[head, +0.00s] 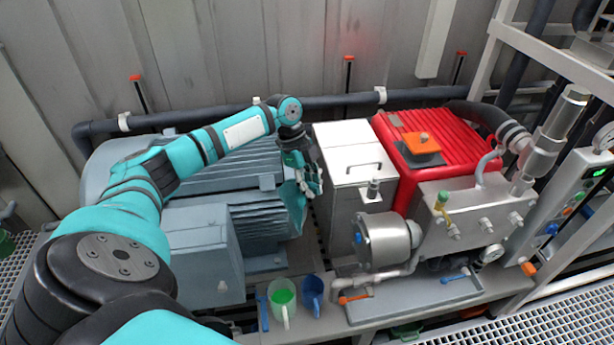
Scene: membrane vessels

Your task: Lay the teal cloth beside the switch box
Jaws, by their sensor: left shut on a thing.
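My left gripper (309,184) hangs at the end of my teal arm, between the large grey-blue motor and the pale metal box with a handle. It is shut on the teal cloth (291,196), which hangs against or just in front of the motor's right end. The gripper and its teal parts hide some of the cloth, and I cannot tell whether the cloth touches the motor. No box is clearly marked as the switch box; a grey box (203,255) sits on the motor's front, and a panel with buttons (566,218) stands at right. My right gripper is not in view.
The pale metal box (350,150) and red motor (458,148) stand right of the gripper. Pipes (240,113) run behind.

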